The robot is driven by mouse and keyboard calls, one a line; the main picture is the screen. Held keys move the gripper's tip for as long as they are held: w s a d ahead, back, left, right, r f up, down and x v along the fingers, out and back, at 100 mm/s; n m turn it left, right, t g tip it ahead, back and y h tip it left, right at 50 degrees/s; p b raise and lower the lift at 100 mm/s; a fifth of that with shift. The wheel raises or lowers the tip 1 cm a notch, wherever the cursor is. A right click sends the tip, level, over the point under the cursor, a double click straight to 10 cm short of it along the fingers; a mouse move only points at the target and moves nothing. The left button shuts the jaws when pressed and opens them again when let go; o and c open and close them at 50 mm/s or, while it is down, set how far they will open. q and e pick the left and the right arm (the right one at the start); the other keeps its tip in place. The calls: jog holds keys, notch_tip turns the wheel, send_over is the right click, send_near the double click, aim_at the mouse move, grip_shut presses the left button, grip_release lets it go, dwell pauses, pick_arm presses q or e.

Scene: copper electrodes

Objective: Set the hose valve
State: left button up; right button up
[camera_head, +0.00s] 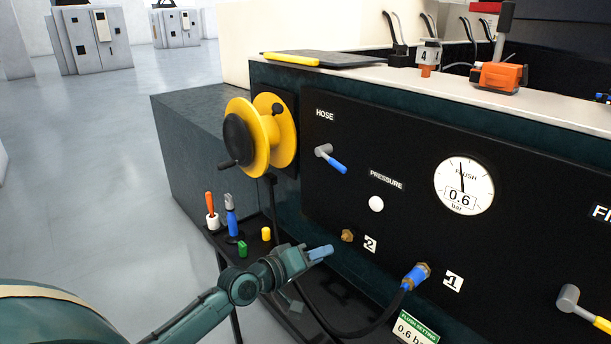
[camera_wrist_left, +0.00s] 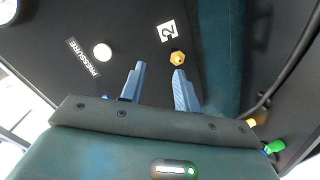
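The hose valve (camera_head: 330,158) is a grey hub with a blue lever on the black panel, below the word HOSE. Its lever slants down to the right. My left gripper (camera_head: 320,252) is below the valve, near the brass port 2 (camera_head: 347,236), and apart from the lever. In the left wrist view the two fingers (camera_wrist_left: 158,78) stand apart with nothing between them. The brass port 2 (camera_wrist_left: 177,58) shows beyond the right fingertip. A small blue patch shows behind the left finger there; I cannot tell what it is. My right gripper is not in view.
A yellow hose reel (camera_head: 262,138) sticks out left of the valve. A black hose (camera_head: 350,333) runs to the blue connector (camera_head: 415,277) at port 1. The gauge (camera_head: 464,186) reads 0.6 bar. A small tool shelf (camera_head: 262,256) stands below the reel.

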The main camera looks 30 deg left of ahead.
aim_at(336, 167)
pick_arm(q)
jog(key=w+a+r+n+t, duration=0.1)
jog(key=w+a+r+n, duration=0.15)
jog(key=r, duration=0.45)
jog(key=w+a+r+n+t, duration=0.1)
jog(key=w+a+r+n, duration=0.1)
jog(key=w+a+r, duration=0.35)
jog(key=w+d, duration=0.1)
jog(key=w+d+r, duration=0.1)
jog(key=w, duration=0.1)
jog(key=w+d+b, duration=0.1)
jog(key=w+d, duration=0.1)
jog(key=shift+w+r, duration=0.2)
jog(key=shift+r, duration=0.05)
jog(key=shift+w, duration=0.2)
jog(key=shift+w+r, duration=0.1)
jog(key=shift+w+d, duration=0.1)
jog(key=shift+w, duration=0.05)
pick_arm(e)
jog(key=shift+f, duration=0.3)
pick_arm(q)
jog(key=shift+c, duration=0.5)
